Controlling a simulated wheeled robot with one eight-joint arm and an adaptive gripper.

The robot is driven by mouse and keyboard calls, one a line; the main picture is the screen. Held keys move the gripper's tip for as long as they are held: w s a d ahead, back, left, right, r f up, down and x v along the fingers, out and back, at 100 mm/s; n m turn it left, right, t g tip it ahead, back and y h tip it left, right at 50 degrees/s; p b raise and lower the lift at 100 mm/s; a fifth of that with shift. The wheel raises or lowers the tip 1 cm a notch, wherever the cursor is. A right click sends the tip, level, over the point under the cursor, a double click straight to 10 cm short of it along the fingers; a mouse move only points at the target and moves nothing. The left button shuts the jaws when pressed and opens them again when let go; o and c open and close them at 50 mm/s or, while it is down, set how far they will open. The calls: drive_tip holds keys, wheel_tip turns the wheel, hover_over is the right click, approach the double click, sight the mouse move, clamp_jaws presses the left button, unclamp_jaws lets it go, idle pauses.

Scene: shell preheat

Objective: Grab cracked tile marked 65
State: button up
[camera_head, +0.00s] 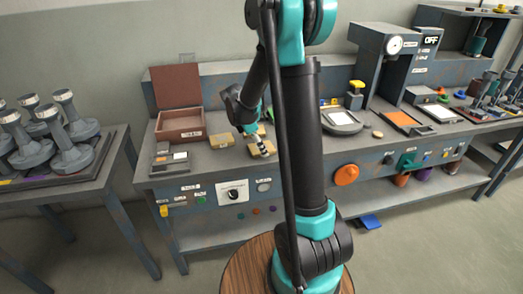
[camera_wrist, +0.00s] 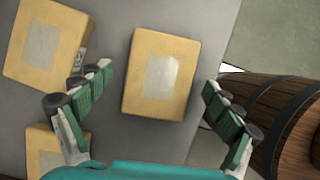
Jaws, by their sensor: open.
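Several tan tiles with pale rectangular patches lie on the grey bench. In the wrist view one tile (camera_wrist: 178,99) lies between the two fingers of my gripper (camera_wrist: 158,88), with bench showing on both sides of it. A second tile (camera_wrist: 42,45) is at the upper left, with a dark mark on its side too small to read. A third tile (camera_wrist: 45,145) is at the lower left, partly behind the left finger. No number 65 is legible. In the head view my gripper (camera_head: 252,134) is open, pointing down over a tile (camera_head: 262,150), beside another tile (camera_head: 222,141).
An open brown box (camera_head: 180,124) stands to the left on the bench (camera_head: 200,172). A scale-like device (camera_head: 342,121) and a grey press (camera_head: 380,60) stand to the right. A table (camera_head: 110,150) with several metal stands is at the far left. The bench edge is close to the tiles.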

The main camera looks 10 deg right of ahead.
drive_tip(key=shift+f, duration=0.2)
idle(0.4)
drive_tip(key=c, duration=1.5)
